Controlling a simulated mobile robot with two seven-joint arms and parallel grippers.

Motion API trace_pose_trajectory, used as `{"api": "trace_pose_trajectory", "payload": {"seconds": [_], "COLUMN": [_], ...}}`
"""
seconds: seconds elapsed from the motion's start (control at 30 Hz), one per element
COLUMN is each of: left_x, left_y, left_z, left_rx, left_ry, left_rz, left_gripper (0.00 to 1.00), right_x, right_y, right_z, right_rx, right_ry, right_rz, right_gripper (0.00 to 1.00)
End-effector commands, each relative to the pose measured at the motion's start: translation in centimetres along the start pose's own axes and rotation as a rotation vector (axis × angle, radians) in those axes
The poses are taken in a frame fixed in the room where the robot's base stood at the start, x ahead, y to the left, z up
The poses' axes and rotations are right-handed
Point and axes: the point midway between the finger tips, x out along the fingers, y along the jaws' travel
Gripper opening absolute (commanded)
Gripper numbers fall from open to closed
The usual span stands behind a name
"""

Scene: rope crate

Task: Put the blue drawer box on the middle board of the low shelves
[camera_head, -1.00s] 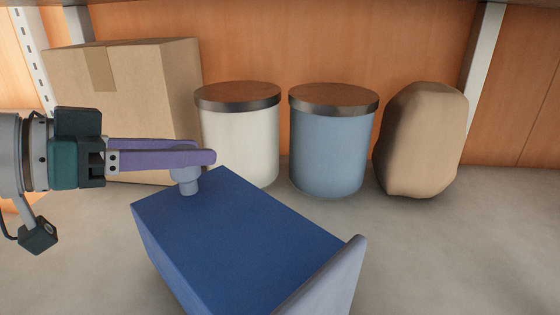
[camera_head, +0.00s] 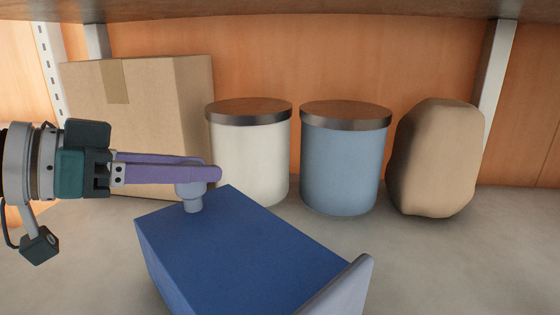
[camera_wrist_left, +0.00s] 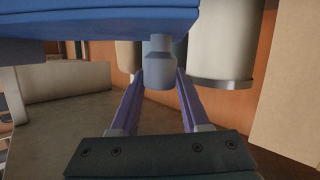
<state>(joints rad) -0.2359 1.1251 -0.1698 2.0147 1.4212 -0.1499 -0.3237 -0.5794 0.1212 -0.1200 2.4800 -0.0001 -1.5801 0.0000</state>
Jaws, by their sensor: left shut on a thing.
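The blue drawer box (camera_head: 238,245) is in the lower middle of the head view, turned at an angle, with a pale panel (camera_head: 340,292) at its near right end. A pale round knob (camera_head: 193,201) stands out at its far left edge. My left gripper (camera_head: 208,173) comes in from the left and is shut on this knob. Whether the box touches the board below is hidden. My right gripper is not in view.
The grey board (camera_head: 440,260) holds a cardboard box (camera_head: 150,130), a white canister (camera_head: 250,160), a blue canister (camera_head: 342,165) and a tan lumpy sack (camera_head: 437,160) along the back. Another board's edge (camera_head: 300,10) runs overhead. Board is bare at the right front.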

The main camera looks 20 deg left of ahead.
Motion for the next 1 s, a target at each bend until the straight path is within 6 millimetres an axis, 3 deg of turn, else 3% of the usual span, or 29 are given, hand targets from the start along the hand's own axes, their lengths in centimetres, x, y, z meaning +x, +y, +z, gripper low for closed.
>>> {"api": "trace_pose_trajectory", "payload": {"seconds": [0.47,0.5,0.8,1.0], "left_x": [0.22,0.22,0.2,0.2], "left_y": [-0.08,-0.08,-0.08,-0.08], "left_z": [0.48,0.48,0.55,0.82], "left_rx": [-0.002,-0.002,-0.001,0.001], "left_ry": [0.006,0.006,0.002,-0.005], "left_rz": [0.0,0.0,0.0,0.0], "left_gripper": [0.0,0.47,0.8,0.81], "right_x": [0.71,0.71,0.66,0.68], "right_y": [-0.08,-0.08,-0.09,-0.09], "right_z": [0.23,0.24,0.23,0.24], "right_rx": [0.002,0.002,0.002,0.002], "right_ry": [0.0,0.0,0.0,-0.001], "right_rz": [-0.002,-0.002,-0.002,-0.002], "right_gripper": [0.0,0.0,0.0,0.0]}}
